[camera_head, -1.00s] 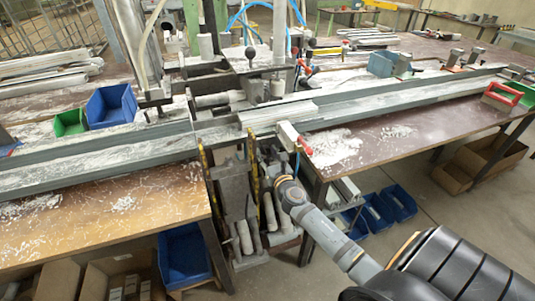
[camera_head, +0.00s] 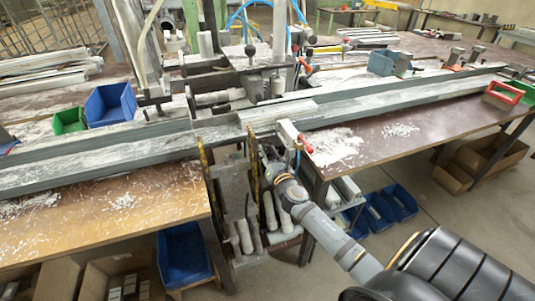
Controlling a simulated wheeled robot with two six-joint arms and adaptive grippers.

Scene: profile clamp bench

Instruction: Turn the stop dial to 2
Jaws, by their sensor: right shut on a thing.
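My right arm comes in from the lower right, and my right gripper (camera_head: 266,154) is at the front of the clamp machine, just below the rail. It is shut on a small part there, which I take to be the stop dial. The gripper hides most of that part, and no numbers or pointer can be read. A white block with a red lever (camera_head: 304,145) sits just right of the gripper. A pale profile (camera_head: 278,114) lies on the rail above it. My left gripper is not in view.
The long grey rail (camera_head: 400,102) crosses both benches. Yellow-edged upright plates (camera_head: 204,170) stand left of my gripper. White chips (camera_head: 335,147) lie on the right bench.

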